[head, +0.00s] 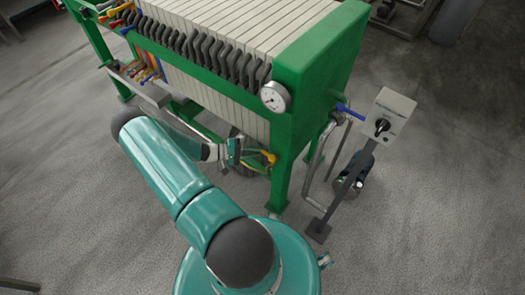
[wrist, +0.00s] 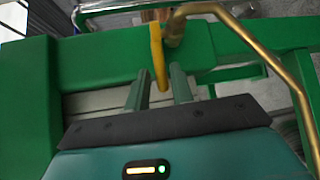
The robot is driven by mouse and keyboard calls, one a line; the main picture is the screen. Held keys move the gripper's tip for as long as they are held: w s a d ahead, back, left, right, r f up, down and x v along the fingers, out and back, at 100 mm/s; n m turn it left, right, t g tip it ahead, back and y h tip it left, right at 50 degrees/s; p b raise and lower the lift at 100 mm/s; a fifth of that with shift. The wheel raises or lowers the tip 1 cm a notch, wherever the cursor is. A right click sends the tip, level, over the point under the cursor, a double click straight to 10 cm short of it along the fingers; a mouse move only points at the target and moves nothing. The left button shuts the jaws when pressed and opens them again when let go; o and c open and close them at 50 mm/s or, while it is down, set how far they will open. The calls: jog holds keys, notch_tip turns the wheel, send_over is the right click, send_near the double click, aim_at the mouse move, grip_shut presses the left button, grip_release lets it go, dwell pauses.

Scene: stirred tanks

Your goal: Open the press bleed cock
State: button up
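The bleed cock shows in the wrist view as a yellow lever (wrist: 158,52) hanging down from a brass fitting and bent brass pipe (wrist: 238,27), in front of the green press frame. In the head view the cock (head: 268,158) is a small yellow piece low on the press's near end. My gripper (wrist: 159,77) is open, with its two fingers apart. The lever's lower end shows between the fingertips in the wrist view; I cannot tell whether either finger touches it. In the head view my gripper (head: 235,150) is just left of the cock.
The green filter press (head: 300,65) with pale plates fills the upper middle; a round gauge (head: 275,97) sits on its corner. A control box (head: 385,115) on a post and a curved metal pipe (head: 318,160) stand to the right. The floor at left is clear.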

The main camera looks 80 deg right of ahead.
aim_at(263, 152)
jog(key=shift+x, duration=1.95)
grip_shut()
